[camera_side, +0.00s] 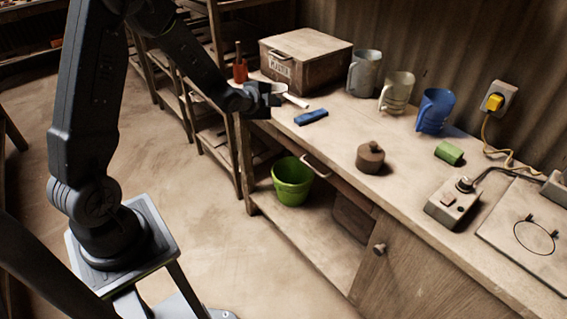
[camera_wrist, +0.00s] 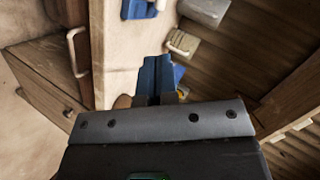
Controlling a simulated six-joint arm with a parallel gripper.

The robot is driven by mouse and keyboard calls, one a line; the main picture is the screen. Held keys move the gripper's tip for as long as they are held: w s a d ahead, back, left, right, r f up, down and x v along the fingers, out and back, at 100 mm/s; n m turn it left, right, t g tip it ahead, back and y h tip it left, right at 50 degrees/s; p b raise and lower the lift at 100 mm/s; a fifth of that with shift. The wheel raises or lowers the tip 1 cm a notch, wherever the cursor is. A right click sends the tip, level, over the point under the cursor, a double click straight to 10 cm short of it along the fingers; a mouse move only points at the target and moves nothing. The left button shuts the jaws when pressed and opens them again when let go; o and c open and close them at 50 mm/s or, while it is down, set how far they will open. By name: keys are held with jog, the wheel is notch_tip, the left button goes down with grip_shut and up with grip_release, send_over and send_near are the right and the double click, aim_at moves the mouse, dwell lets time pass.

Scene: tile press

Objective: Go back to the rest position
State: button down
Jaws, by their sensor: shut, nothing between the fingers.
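A green bucket (camera_side: 292,182) sits below.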

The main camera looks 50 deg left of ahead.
jog(key=s+d+r+n+g, duration=0.2)
jog(key=s+d+r+n, duration=0.3)
jog(key=r, duration=0.4)
jog(key=s+d+r+n+g, duration=0.1)
jog(key=s+d+r+n, duration=0.1)
jog(key=s+d, duration=0.2)
jog(key=s+d+r+n+g+h, duration=0.1)
jog(key=s+d, duration=0.3)
jog(key=s, duration=0.7)
jog(key=s+d+r+n+g+h, duration=0.1)
jog(key=s+d+r+n+g, duration=0.1)
jog(key=s, duration=0.6)
jog(key=d+n, duration=0.1)
jog(key=d, duration=0.1)
jog(key=shift+d+r+g, duration=0.3)
jog(key=shift+d+r, duration=0.05)
jog(key=shift+r, duration=0.05)
